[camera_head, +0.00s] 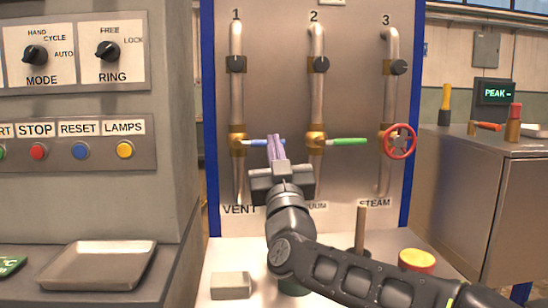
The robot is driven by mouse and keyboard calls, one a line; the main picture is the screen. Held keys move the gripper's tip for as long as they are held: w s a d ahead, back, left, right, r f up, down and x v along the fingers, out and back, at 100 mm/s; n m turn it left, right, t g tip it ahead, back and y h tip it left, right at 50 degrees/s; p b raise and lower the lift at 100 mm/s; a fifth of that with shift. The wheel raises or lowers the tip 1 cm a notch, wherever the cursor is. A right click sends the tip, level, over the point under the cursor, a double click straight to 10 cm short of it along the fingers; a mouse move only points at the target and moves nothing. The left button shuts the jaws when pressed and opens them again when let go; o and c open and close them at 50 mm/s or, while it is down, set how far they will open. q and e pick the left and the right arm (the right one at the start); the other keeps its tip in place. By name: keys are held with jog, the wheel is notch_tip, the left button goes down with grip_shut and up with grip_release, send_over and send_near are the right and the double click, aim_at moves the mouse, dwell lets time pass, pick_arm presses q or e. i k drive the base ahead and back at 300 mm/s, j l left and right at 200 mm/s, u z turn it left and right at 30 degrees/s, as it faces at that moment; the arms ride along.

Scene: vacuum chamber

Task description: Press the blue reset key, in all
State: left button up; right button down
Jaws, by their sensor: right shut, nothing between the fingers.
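The blue reset key (80,150) is a round button under the RESET label, on the grey key panel (110,165) at the left. It sits between the red STOP key (38,151) and the yellow LAMPS key (124,150). My right gripper (275,140) is shut and empty, pointing up in front of the pipe board. Its fingertips overlap the end of the blue valve handle (255,142); I cannot tell whether they touch it. It is well to the right of the reset key. My left gripper is not in view.
The pipe board (275,80) carries three pipes, a green handle (350,142) and a red wheel (399,141). A metal tray (98,268) lies below the key panel. A small block (230,286) and a yellow-topped red button (416,261) are on the front shelf.

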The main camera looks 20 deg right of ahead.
aim_at(80, 152)
jog(key=k+j, duration=0.15)
jog(key=k, duration=0.35)
jog(key=k+j, duration=0.15)
jog(key=k, duration=0.35)
